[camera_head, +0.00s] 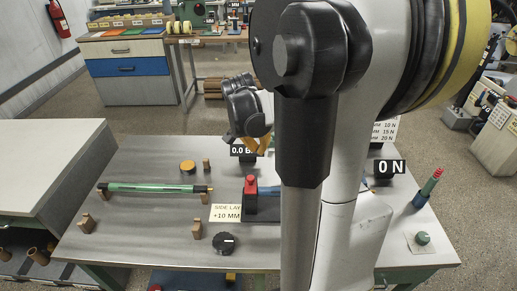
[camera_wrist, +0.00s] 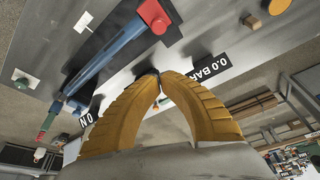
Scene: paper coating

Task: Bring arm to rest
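My arm fills the middle and right of the head view and hides part of the table. My gripper (camera_head: 258,146) hangs over the far middle of the grey worktable (camera_head: 150,235), near the 0.0 BAR display. In the wrist view, the two ribbed yellow fingers of my gripper (camera_wrist: 157,76) curve inward and their dark tips meet. Nothing shows held between them; the gap behind the tips shows only background.
On the table are a green rod (camera_head: 150,188), wooden blocks, an orange disc (camera_head: 188,166), a black knob (camera_head: 226,243), a red block (camera_head: 251,188) and a 0 N display (camera_head: 387,168). A red-tipped green post (camera_head: 428,187) stands at right. A pale cabinet (camera_head: 50,165) stands at left.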

